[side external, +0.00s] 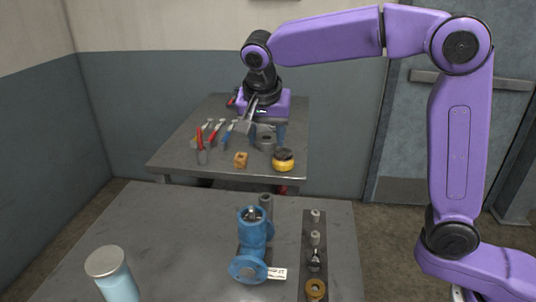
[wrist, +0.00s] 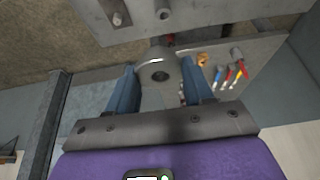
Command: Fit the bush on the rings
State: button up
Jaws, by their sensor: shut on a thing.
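My gripper (side external: 266,134) has blue fingers and points down above the back table. A brass ring-like part (side external: 315,289) lies at the near end of a dark strip (side external: 308,226). I cannot tell which parts are the task's rings.
Several hand tools (side external: 203,140) lie left of my gripper on the back table (side external: 180,160). A wooden-coloured block (side external: 240,160) and a yellow-black part (side external: 283,160) are in front. A capped jar (side external: 112,275) stands front left. A floor gap separates the tables.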

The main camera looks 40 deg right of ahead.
jog(key=s+a, duration=0.4)
jog(key=a, duration=0.3)
send_over(251, 207)
jog(key=shift+s+a+f, duration=0.1)
jog(key=shift+f, duration=1.25)
jog(key=shift+s+f, duration=0.1)
jog(key=shift+f, duration=1.25)
jog(key=shift+f, duration=0.1)
jog(key=shift+f, duration=2.25)
jog(key=shift+f, duration=1.65)
jog(key=o, duration=1.6)
